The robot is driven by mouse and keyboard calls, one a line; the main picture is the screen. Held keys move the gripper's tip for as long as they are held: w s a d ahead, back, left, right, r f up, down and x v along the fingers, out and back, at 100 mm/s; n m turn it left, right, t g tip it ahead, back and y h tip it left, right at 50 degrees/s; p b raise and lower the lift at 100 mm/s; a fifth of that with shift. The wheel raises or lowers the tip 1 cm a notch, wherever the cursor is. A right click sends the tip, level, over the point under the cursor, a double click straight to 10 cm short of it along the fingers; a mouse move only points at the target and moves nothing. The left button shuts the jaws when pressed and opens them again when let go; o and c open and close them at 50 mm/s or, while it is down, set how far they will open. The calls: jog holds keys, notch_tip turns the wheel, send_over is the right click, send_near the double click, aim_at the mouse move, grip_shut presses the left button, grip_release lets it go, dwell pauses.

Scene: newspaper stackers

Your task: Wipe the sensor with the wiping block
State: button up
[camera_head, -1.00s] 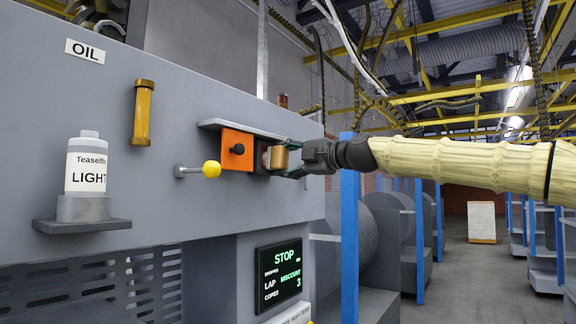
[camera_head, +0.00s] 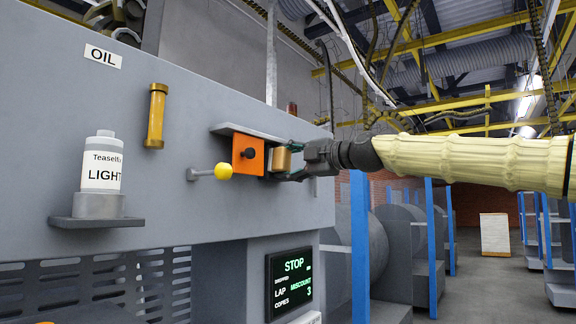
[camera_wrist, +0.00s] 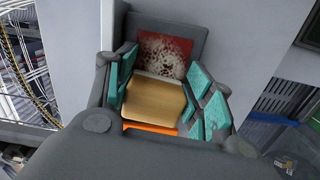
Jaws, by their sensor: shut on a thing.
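The orange sensor housing (camera_head: 249,154) with a black knob is mounted on the grey machine wall, under a thin grey ledge. My gripper (camera_head: 291,161) is at its right side, shut on the tan wiping block (camera_head: 283,160). In the wrist view, the teal pads of my gripper (camera_wrist: 160,98) flank the wiping block (camera_wrist: 155,97). Beyond the block is a red, white-speckled sensor face (camera_wrist: 163,54) in a dark frame. The block covers or adjoins its lower edge; contact cannot be told. An orange strip shows below the block.
A yellow-tipped lever (camera_head: 223,170) sticks out left of the housing. The thin ledge (camera_head: 262,134) overhangs it. An oil bottle (camera_head: 101,162) stands on a bracket at left, near a brass handle (camera_head: 155,115). A lit display (camera_head: 289,281) is below. The aisle at right is open.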

jog(key=w+d+p, duration=0.1)
jog(key=w+d, duration=0.3)
jog(key=w, duration=0.2)
dwell(0.8)
jog(key=shift+s, duration=0.15)
jog(key=shift+s+a+b, duration=0.6)
jog(key=shift+s+a, duration=0.1)
jog(key=shift+s, duration=0.25)
jog(key=shift+s+a+b, duration=0.65)
jog(key=shift+s+a, duration=0.05)
jog(key=shift+s, duration=0.3)
jog(key=shift+s+a+b, duration=0.6)
jog(key=shift+s+a, duration=0.1)
jog(key=shift+s, duration=0.25)
jog(key=shift+s+d+f, duration=0.1)
jog(key=shift+d, duration=0.05)
jog(key=shift+b+v, duration=1.05)
jog(key=shift+v, duration=1.75)
jog(key=shift+d, duration=0.15)
jog(key=shift+w+b+v, duration=0.2)
jog(key=shift+b+v, duration=0.2)
jog(key=shift+v, duration=1)
jog(key=shift+d, duration=0.15)
